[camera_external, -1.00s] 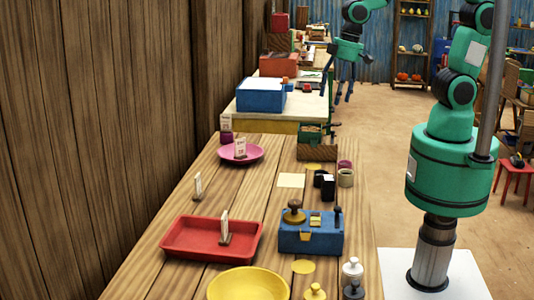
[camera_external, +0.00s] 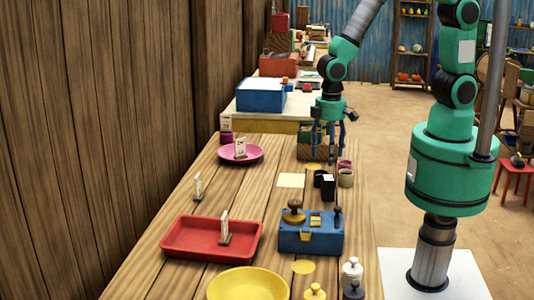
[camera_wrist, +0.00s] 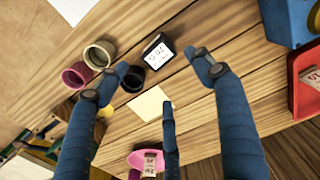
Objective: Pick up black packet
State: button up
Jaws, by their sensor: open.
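My gripper (camera_external: 328,149) has three blue fingers, spread open and empty. It hangs above the table, behind and above the packet in the outside view. In the wrist view the gripper (camera_wrist: 163,78) has the packet just beyond the gap between its two upper fingertips, with no contact visible.
A black cup (camera_wrist: 132,81), a beige cup (camera_wrist: 103,53) and a purple cup (camera_wrist: 74,76) stand close beside the packet. A cream paper square (camera_external: 291,180) lies left of it. A blue box (camera_external: 311,236) with a brass knob stands in front; a red tray (camera_external: 185,252) is front left.

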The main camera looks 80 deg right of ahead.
aim_at(327, 178)
jog(key=shift+f+b, duration=0.8)
jog(key=shift+f, duration=3.5)
jog(key=shift+f, duration=0.1)
jog(key=shift+s+a+f+b, duration=0.1)
jog(key=shift+f+b, duration=0.55)
jog(key=shift+f, duration=1.85)
jog(key=c, duration=1.4)
